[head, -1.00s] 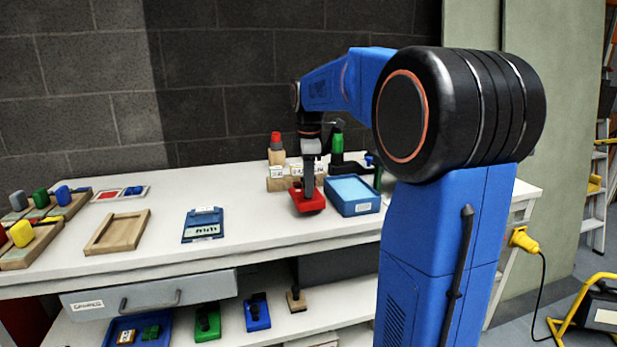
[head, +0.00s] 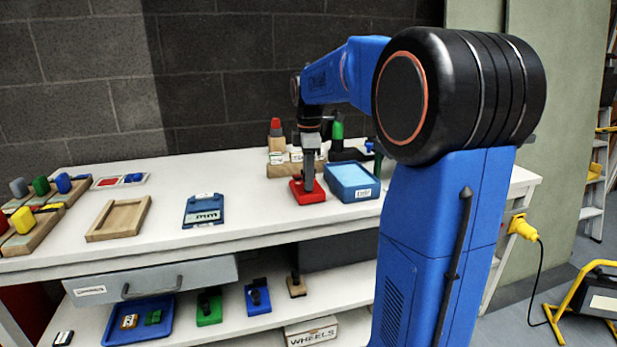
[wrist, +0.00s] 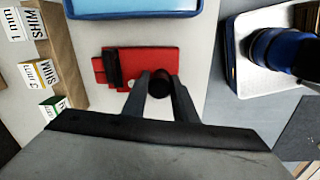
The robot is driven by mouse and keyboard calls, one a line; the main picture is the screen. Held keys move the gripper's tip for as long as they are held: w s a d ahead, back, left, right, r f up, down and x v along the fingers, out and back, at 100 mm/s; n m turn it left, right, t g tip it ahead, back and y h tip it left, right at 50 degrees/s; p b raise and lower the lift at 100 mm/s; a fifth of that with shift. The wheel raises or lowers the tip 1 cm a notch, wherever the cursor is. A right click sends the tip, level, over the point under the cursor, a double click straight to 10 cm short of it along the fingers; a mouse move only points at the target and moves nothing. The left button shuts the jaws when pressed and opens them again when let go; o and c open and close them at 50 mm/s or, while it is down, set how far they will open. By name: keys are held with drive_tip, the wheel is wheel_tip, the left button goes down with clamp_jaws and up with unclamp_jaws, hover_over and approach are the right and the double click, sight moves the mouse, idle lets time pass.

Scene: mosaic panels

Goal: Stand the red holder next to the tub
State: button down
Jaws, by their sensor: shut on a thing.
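The red holder (head: 312,197) is a flat red block with a dark upright grip. It appears to rest level on the white bench, just left of the tub. My gripper (head: 309,187) points straight down over it and is shut on the holder's grip. In the wrist view, the red holder (wrist: 150,62) lies under my gripper (wrist: 160,84), whose fingers close around the dark round grip. The blue tub (head: 352,196) has a pale blue inside and a white label. Its edge shows in the wrist view (wrist: 135,15), with a narrow strip of bench between it and the holder.
A wooden rack (head: 279,171) with white labelled blocks stands close behind the holder. A green-handled tool (head: 337,131) stands behind the tub. The blue mm case (head: 203,212) and a wooden tray (head: 118,217) lie left, with clear bench between the case and holder.

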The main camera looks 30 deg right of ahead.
drive_tip(key=shift+f, duration=0.2)
drive_tip(key=c, duration=1.4)
unclamp_jaws()
drive_tip(key=shift+o, duration=0.2)
wheel_tip(320, 180, up, 17)
drive_tip(key=s, duration=0.1)
drive_tip(key=shift+a+r, duration=0.2)
drive_tip(key=shift+a, duration=0.05)
drive_tip(key=s+a+f+m+t, duration=0.1)
drive_tip(key=s+a+f+m, duration=0.2)
drive_tip(key=s+a+f, duration=0.3)
drive_tip(key=s+a+f+m+t, duration=0.1)
drive_tip(key=s+a+f+m, duration=0.25)
drive_tip(key=s, duration=0.55)
drive_tip(key=s+a+f+m+t, duration=0.1)
drive_tip(key=s+a+f+m, duration=0.2)
drive_tip(key=s+f, duration=0.4)
drive_tip(key=s+a+f+m+t, duration=0.1)
drive_tip(key=s+a+f+m, duration=0.1)
drive_tip(key=s+f, duration=0.5)
wheel_tip(320, 180, down, 4)
drive_tip(key=shift+s+a+r+m, duration=0.15)
drive_tip(key=shift+a+r+m, duration=0.2)
drive_tip(key=shift+m, duration=0.4)
